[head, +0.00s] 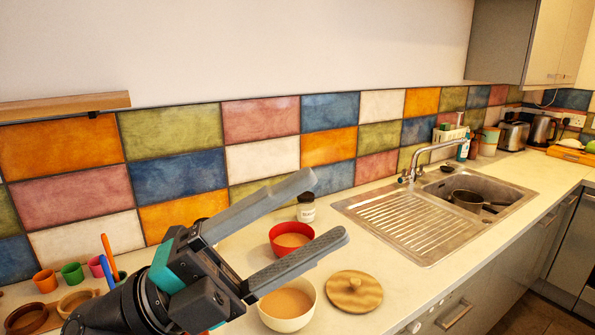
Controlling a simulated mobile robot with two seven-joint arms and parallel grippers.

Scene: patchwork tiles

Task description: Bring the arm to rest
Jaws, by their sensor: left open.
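My left gripper (325,207) comes in from the lower left and is raised above the counter. Its two dark grey fingers are spread apart, with nothing between them. Behind and below the fingers, a red bowl (280,247) and a cream bowl (299,319) stand on the counter, each with a brownish content. The gripper's lower finger covers part of both bowls in this view. My right gripper is not in view.
A pale counter (400,277) runs along the tiled wall. A round wooden lid (354,291) and a small white-labelled jar (306,207) are near the bowls. A steel sink (430,217) holding a dark pan (468,200) lies to the right. Several small coloured cups (72,273) stand at left.

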